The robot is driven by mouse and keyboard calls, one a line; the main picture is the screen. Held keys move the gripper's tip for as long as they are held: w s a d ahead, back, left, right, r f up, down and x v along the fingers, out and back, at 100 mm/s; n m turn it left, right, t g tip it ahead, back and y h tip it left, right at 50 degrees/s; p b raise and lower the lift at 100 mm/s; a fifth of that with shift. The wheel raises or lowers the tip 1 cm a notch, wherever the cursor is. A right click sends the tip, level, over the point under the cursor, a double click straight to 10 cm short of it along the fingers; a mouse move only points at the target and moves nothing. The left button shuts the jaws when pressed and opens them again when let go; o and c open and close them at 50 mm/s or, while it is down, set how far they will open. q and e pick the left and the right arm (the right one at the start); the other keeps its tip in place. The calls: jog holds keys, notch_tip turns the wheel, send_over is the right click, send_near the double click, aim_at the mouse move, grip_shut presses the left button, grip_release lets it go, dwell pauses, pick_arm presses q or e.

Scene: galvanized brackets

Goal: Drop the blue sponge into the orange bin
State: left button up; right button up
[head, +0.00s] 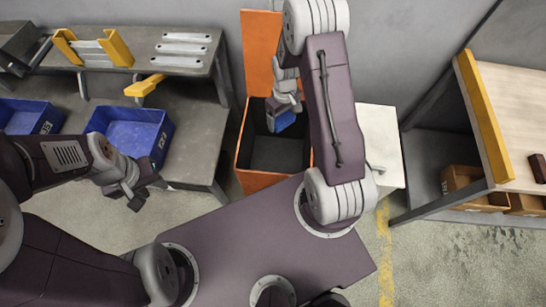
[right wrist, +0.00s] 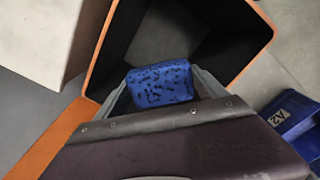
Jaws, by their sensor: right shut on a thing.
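The blue sponge (right wrist: 162,84) is between the fingers of my right gripper (right wrist: 165,92), which is shut on it. In the head view the sponge (head: 285,121) shows below my right gripper (head: 284,104), partly hidden by it. Both are over the opening of the orange bin (head: 267,182). The wrist view shows the bin's orange rim (right wrist: 98,50) around the dark inside, with the sponge over it. I cannot tell whether the sponge is below the rim. The bin's orange lid stands up behind it. My left gripper (head: 135,196) is empty and appears open, away from the bin.
Blue bins (head: 165,146) stand on the shelf at left, under a grey bench (head: 190,65) with metal brackets. A white cabinet (head: 385,150) stands right of the orange bin. A wooden-topped bench (head: 515,110) is at far right, with cardboard boxes (head: 462,182) beneath.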

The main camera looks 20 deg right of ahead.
jog(key=shift+w+a+f, duration=0.1)
jog(key=shift+w+f, duration=0.05)
jog(key=shift+f, duration=0.15)
notch_tip(320, 180, down, 6)
jog(key=b, duration=0.6)
jog(key=shift+r, duration=0.25)
jog(key=o, duration=1.3)
jog(key=shift+c, duration=0.2)
notch_tip(320, 180, up, 9)
jog(key=p, duration=0.2)
jog(key=shift+p, duration=0.3)
